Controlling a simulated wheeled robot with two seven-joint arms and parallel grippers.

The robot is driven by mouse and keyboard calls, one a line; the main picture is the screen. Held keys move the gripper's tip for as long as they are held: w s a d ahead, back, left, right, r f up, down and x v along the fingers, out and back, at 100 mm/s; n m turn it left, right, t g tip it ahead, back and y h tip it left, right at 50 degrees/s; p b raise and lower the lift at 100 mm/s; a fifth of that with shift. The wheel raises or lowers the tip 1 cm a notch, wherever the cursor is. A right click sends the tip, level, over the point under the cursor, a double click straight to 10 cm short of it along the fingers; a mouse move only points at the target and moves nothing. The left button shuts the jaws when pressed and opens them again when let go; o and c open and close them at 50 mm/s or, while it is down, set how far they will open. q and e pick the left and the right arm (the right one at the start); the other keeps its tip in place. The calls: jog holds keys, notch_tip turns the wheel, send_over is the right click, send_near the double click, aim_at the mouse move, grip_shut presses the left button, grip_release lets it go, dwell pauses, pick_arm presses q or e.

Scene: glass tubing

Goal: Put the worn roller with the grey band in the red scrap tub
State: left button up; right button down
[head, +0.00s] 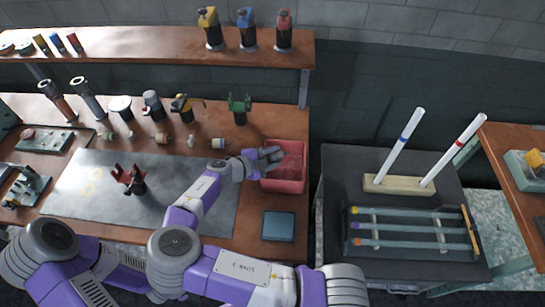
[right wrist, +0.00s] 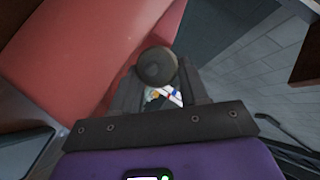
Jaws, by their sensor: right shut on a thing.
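The red scrap tub (head: 283,180) stands at the front right of the bench in the head view. Its red wall (right wrist: 75,55) fills the upper left of the right wrist view. My right gripper (head: 270,156) is at the tub's upper left rim. It is shut on a dark, round-ended piece (right wrist: 157,66), seen end-on between the fingers in the right wrist view. I take this piece to be the roller; its band is hidden. My left gripper is not in view.
Several small rollers (head: 190,141) lie behind the grey mat (head: 85,190). A dark red fixture (head: 130,180) stands on the mat. A blue-grey box (head: 279,226) sits in front of the tub. A dark cart (head: 335,170) with glass tubes stands to the right.

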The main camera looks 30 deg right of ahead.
jog(key=shift+f+b, duration=0.3)
jog(key=shift+b, duration=0.05)
jog(key=c, duration=0.5)
grip_release()
jog(key=shift+s, duration=0.1)
jog(key=shift+c, duration=0.2)
jog(key=shift+r+p, duration=0.1)
jog(key=shift+p, duration=0.2)
jog(key=shift+r+p, duration=0.6)
jog(key=shift+p, duration=0.3)
jog(key=b+v, duration=0.1)
jog(key=v, duration=1.1)
jog(key=shift+f, duration=0.1)
